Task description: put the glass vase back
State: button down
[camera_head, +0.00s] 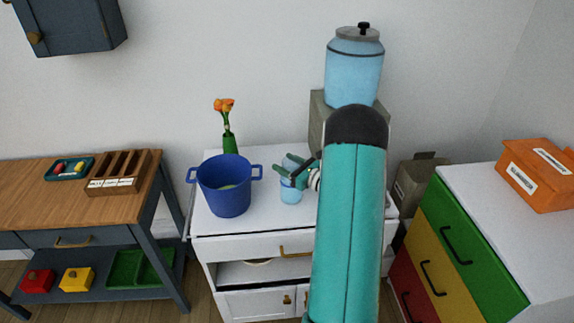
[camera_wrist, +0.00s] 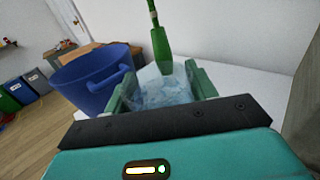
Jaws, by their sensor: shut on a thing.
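The glass vase, a small pale-blue see-through vessel (camera_head: 291,192), is at the middle of the white cabinet top (camera_head: 265,215), right of the blue pot. My gripper (camera_head: 293,174) reaches it from the right and is shut on it, with a green finger on either side. In the wrist view the clear blue glass (camera_wrist: 168,90) fills the space between the fingers. The vase looks upright; I cannot tell whether its base touches the top. My arm hides part of the cabinet's right side.
A two-handled blue pot (camera_head: 225,187) stands close left. A green vase with orange flowers (camera_head: 229,144) stands behind it. A blue lidded dispenser (camera_head: 353,75) sits on a grey block (camera_head: 318,122) at the back right. Some white top is bare between the flowers and the block.

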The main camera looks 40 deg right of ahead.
jog(key=shift+f, duration=0.15)
jog(key=shift+c, duration=2.4)
grip_release()
jog(key=shift+f, duration=0.1)
jog(key=shift+s, duration=0.25)
jog(key=s+d, duration=0.2)
jog(key=s, duration=0.9)
jog(key=a+r+n+g+y, duration=0.2)
jog(key=a+r+n+g, duration=0.3)
jog(key=a, duration=0.5)
jog(key=a+r+n+g+y, duration=0.25)
jog(key=a+n, duration=0.35)
jog(key=a, duration=0.3)
jog(key=a+r+n+g+y, duration=0.2)
jog(key=a+r+n+g, duration=0.3)
jog(key=a, duration=0.5)
jog(key=s+a+r+n+h, duration=0.3)
jog(key=s+a+n+h, duration=0.1)
jog(key=n, duration=0.5)
jog(key=s+a+r+n+h, duration=0.3)
jog(key=s+a+n+h, duration=0.2)
jog(key=s+n, duration=0.4)
jog(key=shift+s+a+r+h, duration=0.15)
jog(key=shift+s+h, duration=0.15)
jog(key=shift+h, duration=0.15)
